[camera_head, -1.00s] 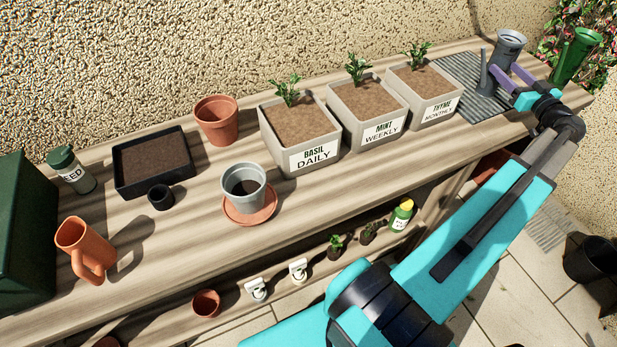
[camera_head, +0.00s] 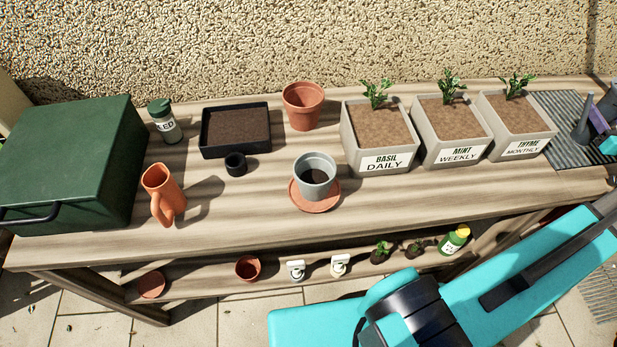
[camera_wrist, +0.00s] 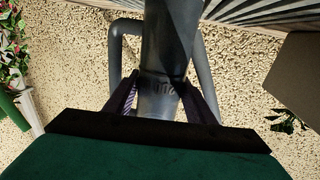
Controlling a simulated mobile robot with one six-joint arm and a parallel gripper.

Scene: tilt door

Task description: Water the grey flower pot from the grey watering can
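The grey watering can (camera_head: 581,130) shows only its spout side at the right edge of the head view, by the ribbed mat. The wrist view shows its grey body (camera_wrist: 162,60) and looped handle (camera_wrist: 118,50). My gripper (camera_wrist: 162,85) has its purple fingers against both sides of the can's body, which fills the gap. Only part of my gripper (camera_head: 602,125) shows in the head view. The grey flower pot (camera_head: 315,174) stands upright on a terracotta saucer (camera_head: 318,207) mid-bench, with dark soil inside.
Grey planters of basil (camera_head: 378,162), mint (camera_head: 450,134) and thyme (camera_head: 518,124) stand between pot and can. A terracotta pot (camera_head: 302,104), black tray (camera_head: 235,130), black cup (camera_head: 235,163) and orange jug (camera_head: 162,195) stand nearby. A green box (camera_head: 70,155) fills the left end.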

